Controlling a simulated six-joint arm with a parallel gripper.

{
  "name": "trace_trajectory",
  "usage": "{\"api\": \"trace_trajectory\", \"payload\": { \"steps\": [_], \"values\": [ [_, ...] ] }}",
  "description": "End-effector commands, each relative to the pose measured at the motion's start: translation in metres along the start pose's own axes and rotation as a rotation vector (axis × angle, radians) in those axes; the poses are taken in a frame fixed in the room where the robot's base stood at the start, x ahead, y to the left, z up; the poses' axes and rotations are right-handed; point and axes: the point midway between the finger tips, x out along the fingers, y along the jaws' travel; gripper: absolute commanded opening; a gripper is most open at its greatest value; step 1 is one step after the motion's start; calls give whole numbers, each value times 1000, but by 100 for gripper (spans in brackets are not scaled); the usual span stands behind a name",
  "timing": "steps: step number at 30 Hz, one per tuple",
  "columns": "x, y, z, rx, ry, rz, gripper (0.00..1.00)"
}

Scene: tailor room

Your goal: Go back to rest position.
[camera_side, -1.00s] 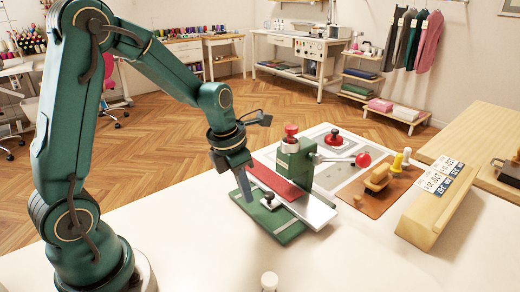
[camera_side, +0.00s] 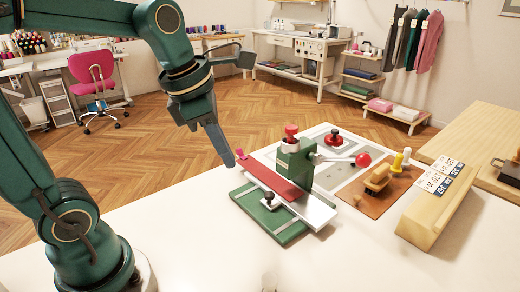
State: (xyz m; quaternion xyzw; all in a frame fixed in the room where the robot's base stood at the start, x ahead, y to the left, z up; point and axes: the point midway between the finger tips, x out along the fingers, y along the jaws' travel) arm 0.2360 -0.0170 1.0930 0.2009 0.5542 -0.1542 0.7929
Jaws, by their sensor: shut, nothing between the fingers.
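My gripper (camera_side: 229,160) is shut and empty, pointing down in the air at the left end of the green press (camera_side: 296,160). Its tip appears close to the far left end of a red strip (camera_side: 278,182), and I cannot tell the exact gap. The red strip lies on the pale bed of the press, under its head. The press has a red knob on top and a lever with a red ball (camera_side: 363,160) on its right.
A wooden block with printed cards (camera_side: 437,210) stands further right. The front left of the table is clear.

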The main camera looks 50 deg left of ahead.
Motion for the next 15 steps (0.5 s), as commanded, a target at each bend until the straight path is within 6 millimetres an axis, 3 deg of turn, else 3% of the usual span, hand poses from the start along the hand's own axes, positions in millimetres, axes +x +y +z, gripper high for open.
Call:
{"api": "trace_trajectory", "payload": {
  "steps": [7,15],
  "values": [
    [-14,-30,-18,699,-52,69,0],
    [-15,-50,-39,1477,-41,148,0]
  ]
}}
